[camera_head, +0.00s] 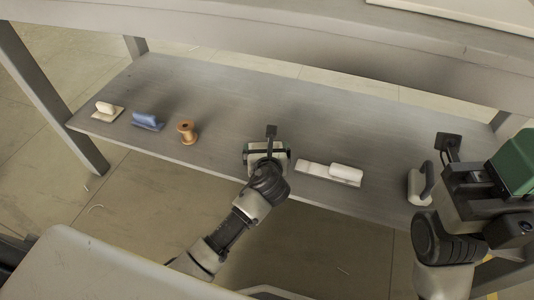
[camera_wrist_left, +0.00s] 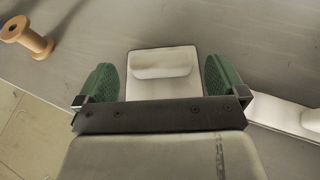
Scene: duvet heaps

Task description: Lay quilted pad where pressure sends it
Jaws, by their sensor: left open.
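My left gripper (camera_head: 267,155) is over the front part of the grey shelf (camera_head: 220,95). In the left wrist view its green fingers (camera_wrist_left: 162,82) stand open on either side of a white block with a flat base and a rounded raised bar (camera_wrist_left: 162,64). The fingers look apart from its sides. A similar white piece (camera_head: 345,174) lies just right of the gripper; its end shows in the left wrist view (camera_wrist_left: 290,115). No quilting is visible on either, so I cannot tell which is the quilted pad. My right gripper (camera_head: 488,175) is at the right; its jaw opening is unclear.
A cream block (camera_head: 107,111), a blue block (camera_head: 147,121) and a wooden spool (camera_head: 187,132) stand on the shelf's left part. A white item with a dark handle (camera_head: 420,184) stands near my right arm. A grey upper surface (camera_head: 300,40) overhangs the shelf's back.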

